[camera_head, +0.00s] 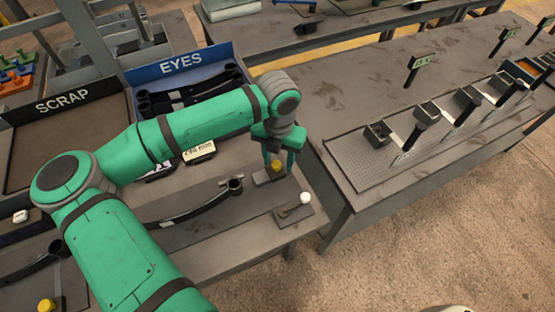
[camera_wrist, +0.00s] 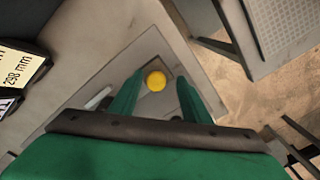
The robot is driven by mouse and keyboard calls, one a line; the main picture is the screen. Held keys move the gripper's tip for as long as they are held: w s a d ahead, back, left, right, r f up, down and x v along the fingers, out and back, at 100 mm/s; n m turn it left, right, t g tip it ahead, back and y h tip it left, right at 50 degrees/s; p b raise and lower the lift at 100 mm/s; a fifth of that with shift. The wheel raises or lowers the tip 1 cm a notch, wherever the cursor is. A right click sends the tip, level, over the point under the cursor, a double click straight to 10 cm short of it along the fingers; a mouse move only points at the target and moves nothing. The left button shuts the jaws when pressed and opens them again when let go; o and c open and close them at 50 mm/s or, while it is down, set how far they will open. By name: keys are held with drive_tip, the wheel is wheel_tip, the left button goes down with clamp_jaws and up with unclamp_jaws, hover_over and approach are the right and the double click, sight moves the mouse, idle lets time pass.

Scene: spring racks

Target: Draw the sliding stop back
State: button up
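The sliding stop appears to be the small block with a yellow knob (camera_head: 276,165) at the right end of the grey bench. The knob also shows in the wrist view (camera_wrist: 155,81), lying between and beyond my fingertips. My gripper (camera_head: 280,160) points down over this block, its fingers spread. In the wrist view my gripper (camera_wrist: 157,90) is open, with a finger on either side of the knob and a gap around it. I cannot tell how far above the knob the fingertips are. A dark leaf spring (camera_head: 203,207) lies on the bench left of the stop.
A white-knobbed lever (camera_head: 304,198) on a plate stands just in front of the stop. The blue EYES tray (camera_head: 180,65) and the SCRAP tray (camera_head: 65,105) are behind. A "298 mm" label (camera_wrist: 18,65) is nearby. A second bench (camera_head: 340,165) stands right, across a gap.

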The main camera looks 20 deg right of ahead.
drive_tip(key=shift+w+a+r, duration=0.1)
drive_tip(key=shift+r, duration=0.4)
wheel_tip(320, 180, up, 10)
drive_tip(key=shift+f, duration=0.15)
idle(0.6)
